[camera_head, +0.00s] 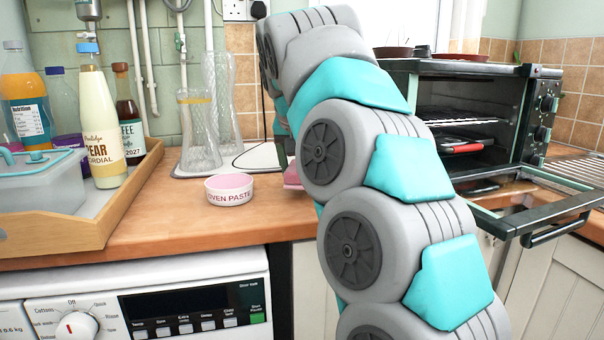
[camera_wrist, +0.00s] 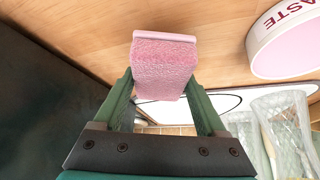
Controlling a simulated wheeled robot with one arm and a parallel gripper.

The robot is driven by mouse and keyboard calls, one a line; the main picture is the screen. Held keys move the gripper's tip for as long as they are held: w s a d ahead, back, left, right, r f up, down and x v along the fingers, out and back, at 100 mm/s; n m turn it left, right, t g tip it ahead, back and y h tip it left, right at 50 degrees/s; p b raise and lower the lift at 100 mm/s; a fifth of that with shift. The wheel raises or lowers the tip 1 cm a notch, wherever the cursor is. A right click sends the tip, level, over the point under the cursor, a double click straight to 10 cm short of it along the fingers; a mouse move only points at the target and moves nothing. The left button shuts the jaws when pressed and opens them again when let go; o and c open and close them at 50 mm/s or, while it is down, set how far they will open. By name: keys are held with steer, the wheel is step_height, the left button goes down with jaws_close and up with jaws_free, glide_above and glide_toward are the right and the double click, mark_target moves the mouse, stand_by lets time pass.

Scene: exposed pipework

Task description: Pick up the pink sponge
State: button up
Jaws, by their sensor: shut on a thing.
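The pink sponge (camera_wrist: 165,68) is between the two green fingers of my gripper (camera_wrist: 163,98) in the wrist view. My gripper is shut on it, with the sponge's end sticking out past the fingertips. In the head view only a small pink part of the sponge (camera_head: 292,178) shows at the left edge of my arm, close above the wooden worktop. My arm hides most of my gripper and the rest of the sponge there. I cannot tell whether the sponge touches the worktop.
A pink and white bowl (camera_head: 229,189) stands on the worktop (camera_head: 200,229) left of my gripper. Glass vases (camera_head: 200,130) stand behind it. A wooden tray (camera_head: 120,200) with bottles is at the left. An oven (camera_head: 470,120) with its door open is at the right.

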steer(key=shift+r, duration=0.65)
steer(key=s+d+b, duration=0.1)
steer(key=s+d, duration=0.2)
steer(key=s, duration=0.4)
steer(key=s+d+r+b, duration=0.1)
steer(key=s+d+b, duration=0.1)
steer(key=s+d, duration=0.2)
steer(key=s, duration=0.3)
steer(key=shift+d+r, duration=0.2)
steer(key=shift+r, duration=0.1)
steer(key=shift+s, duration=0.1)
steer(key=o, duration=0.9)
steer(key=c, duration=0.6)
